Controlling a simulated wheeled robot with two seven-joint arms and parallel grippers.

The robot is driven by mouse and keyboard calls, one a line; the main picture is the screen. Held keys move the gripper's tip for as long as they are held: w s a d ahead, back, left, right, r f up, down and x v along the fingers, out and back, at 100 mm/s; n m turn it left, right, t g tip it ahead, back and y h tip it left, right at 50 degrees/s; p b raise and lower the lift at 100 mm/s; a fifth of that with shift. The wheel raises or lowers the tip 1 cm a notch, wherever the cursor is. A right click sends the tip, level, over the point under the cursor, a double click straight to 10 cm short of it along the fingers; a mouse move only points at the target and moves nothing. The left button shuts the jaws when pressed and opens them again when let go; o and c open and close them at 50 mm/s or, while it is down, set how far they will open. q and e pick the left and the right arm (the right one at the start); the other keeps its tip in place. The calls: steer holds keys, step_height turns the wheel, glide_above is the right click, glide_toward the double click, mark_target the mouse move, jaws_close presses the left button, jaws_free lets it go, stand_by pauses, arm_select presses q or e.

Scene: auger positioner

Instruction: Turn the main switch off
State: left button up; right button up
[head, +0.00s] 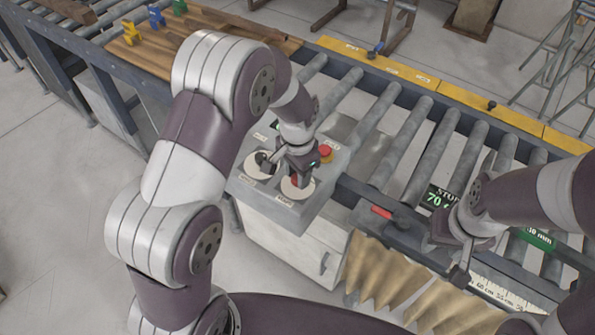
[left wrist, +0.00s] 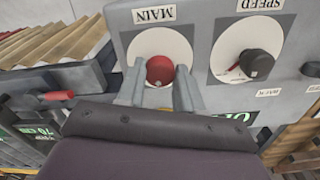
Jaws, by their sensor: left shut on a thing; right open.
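The main switch is a red knob (left wrist: 160,70) on a round white plate, under an upside-down MAIN label (left wrist: 154,15) in the left wrist view. My left gripper (left wrist: 158,92) has one finger on each side of the knob and is shut on it. In the head view the left gripper (head: 298,172) comes down onto the grey control box (head: 318,195), over the white plate (head: 298,188), and mostly hides the knob. My right gripper (head: 463,255) is open over the right part of the conveyor, away from the box.
A black speed knob (left wrist: 255,64) sits beside the main switch. A red button (head: 325,152) is on the box's far side. The roller conveyor (head: 415,125) runs behind.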

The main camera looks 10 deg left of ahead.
arm_select(q)
steer(key=m, duration=0.5)
steer(key=shift+w, duration=0.1)
steer(key=shift+m, duration=0.4)
stand_by(0.3)
steer(key=o, duration=1)
steer(key=shift+o, duration=0.2)
step_height(320, 180, up, 13)
steer(key=shift+f, duration=0.15)
